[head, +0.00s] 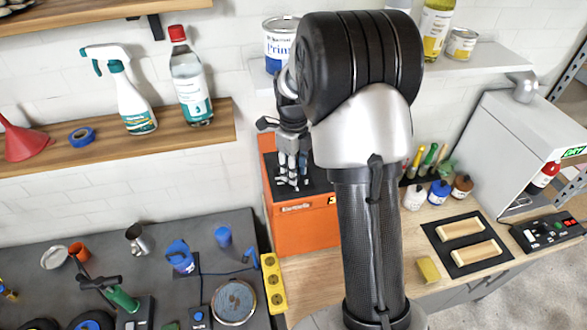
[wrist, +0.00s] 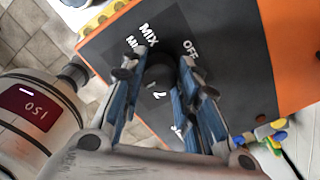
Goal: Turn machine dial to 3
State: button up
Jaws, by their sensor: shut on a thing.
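The machine is an orange box (head: 308,232) with a black panel, standing at the back of the bench in the head view. In the wrist view its dark panel (wrist: 228,60) carries white marks, including MIX, OFF and a 2; other marks are partly hidden. The dark dial (wrist: 160,70) sits between the fingers of my gripper (wrist: 159,66), which are shut on its two sides. I cannot tell which mark the dial points to. In the head view my gripper (head: 291,170) is over the panel, and the dial is hidden.
A wooden shelf (head: 70,165) with bottles is above left. Glue bottles (head: 438,192) and a black tray (head: 455,266) are right.

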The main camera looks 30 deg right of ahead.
dwell(0.4)
jog(key=o, duration=1.1)
notch_tip(320, 180, up, 12)
jog(key=shift+r, duration=0.1)
